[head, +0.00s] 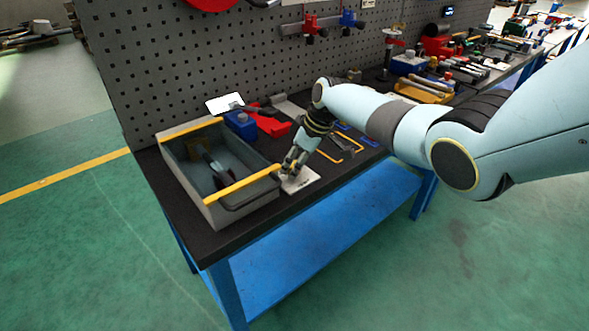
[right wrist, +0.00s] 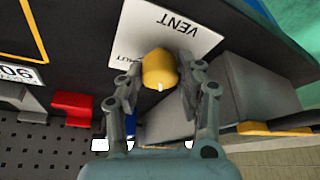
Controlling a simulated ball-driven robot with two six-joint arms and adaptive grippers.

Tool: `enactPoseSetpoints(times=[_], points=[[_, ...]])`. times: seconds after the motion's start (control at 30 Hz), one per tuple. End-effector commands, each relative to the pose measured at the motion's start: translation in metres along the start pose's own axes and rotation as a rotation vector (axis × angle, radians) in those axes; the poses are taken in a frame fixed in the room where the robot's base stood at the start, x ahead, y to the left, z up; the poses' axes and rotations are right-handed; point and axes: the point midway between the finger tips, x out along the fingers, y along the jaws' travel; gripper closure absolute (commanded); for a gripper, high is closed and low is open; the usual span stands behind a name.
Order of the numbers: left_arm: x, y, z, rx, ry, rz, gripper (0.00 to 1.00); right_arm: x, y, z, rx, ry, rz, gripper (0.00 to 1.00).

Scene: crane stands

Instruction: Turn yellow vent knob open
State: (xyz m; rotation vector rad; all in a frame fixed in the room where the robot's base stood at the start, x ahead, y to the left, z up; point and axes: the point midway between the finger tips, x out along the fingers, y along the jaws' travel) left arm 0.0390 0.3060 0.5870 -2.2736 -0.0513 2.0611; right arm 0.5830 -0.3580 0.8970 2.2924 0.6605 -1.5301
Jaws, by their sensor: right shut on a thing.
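The yellow vent knob (right wrist: 159,69) shows in the right wrist view, on a white plate (right wrist: 190,30) marked "VENT". My right gripper (right wrist: 158,85) has one finger on each side of the knob and is shut on it. In the head view my right gripper (head: 291,168) reaches down to the white plate (head: 301,181) near the bench's front edge, and the knob is hidden by the fingers there. The knob's turn angle cannot be told. My left gripper is not in view.
A grey bin (head: 190,187) with yellow edges stands just left of the plate, close to my right gripper. A blue block (head: 240,124) and a red item (head: 272,126) lie behind. A perforated panel (head: 230,50) rises at the back of the bench.

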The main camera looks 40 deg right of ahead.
Motion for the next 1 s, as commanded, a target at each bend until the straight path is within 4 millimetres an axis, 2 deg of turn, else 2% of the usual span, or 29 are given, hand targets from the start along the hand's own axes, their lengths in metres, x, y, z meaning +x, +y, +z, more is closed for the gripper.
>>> enactPoseSetpoints(times=[0.1,0.4,1.0], points=[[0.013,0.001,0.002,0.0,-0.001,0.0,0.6,0.003,0.001,0.002,-0.084,-0.001,-0.034,0.96],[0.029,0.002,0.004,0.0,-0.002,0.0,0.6,0.002,0.002,0.001,-0.235,-0.002,-0.097,0.96],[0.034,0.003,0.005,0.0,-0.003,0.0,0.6,0.0,0.002,0.001,-0.296,-0.003,-0.122,0.96]])
